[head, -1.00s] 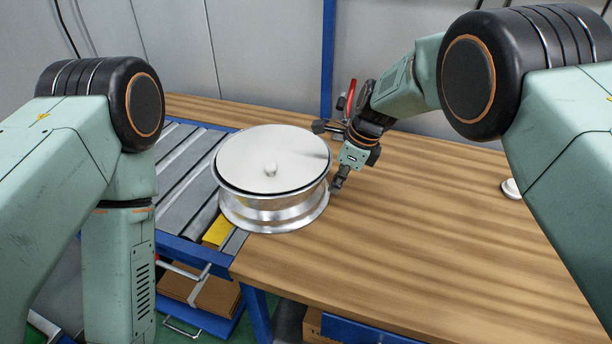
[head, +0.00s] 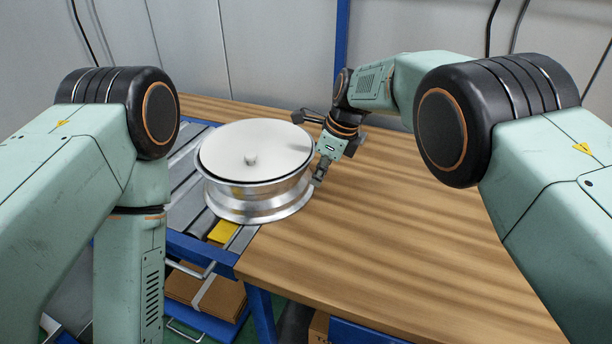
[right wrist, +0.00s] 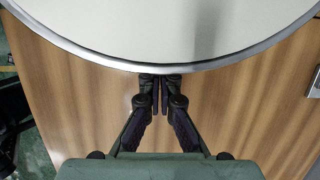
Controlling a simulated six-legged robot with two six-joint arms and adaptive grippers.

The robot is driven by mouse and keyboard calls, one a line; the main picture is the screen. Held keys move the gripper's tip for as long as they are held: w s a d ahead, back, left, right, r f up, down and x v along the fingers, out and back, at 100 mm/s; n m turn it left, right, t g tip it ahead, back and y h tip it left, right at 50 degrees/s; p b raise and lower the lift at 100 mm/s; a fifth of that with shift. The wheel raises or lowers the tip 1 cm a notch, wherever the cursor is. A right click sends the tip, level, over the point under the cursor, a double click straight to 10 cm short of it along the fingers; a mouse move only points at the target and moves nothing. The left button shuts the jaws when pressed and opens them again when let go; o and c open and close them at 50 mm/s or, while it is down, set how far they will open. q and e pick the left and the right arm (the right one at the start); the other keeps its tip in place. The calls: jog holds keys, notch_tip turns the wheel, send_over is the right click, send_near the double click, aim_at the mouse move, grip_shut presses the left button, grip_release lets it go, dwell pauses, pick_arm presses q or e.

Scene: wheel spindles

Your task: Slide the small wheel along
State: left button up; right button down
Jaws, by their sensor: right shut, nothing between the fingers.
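The only wheel (head: 270,145) in view is a silver rim with a flat white top and a small central knob. It lies flat at the left end of the wooden table, partly over the grey rollers. Its white top and silver edge fill the upper right wrist view (right wrist: 165,30). My right gripper (head: 317,180) is shut and empty at the wheel's right side. In the right wrist view, its closed fingers (right wrist: 160,82) point at the wheel's edge, and the tips meet or pass under it; contact is unclear. My left gripper is not in view.
The roller conveyor (head: 186,178) with a blue frame adjoins the left end of the wooden table (head: 410,235). A yellow piece (head: 223,231) sits at the conveyor's near end. The table right of the wheel is mostly clear. A blue post (head: 341,50) stands behind.

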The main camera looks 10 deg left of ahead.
aim_at(306, 172)
jog(key=shift+w+a+f+b, duration=0.1)
jog(key=shift+w+a+b, duration=0.05)
jog(key=shift+a+b, duration=0.35)
jog(key=shift+w+a+f+b, duration=0.1)
jog(key=shift+a+b, duration=0.25)
jog(key=shift+a, duration=0.2)
jog(key=shift+w+a+r+b, duration=0.1)
jog(key=shift+a+r+b, duration=0.05)
jog(key=shift+a+b, duration=0.4)
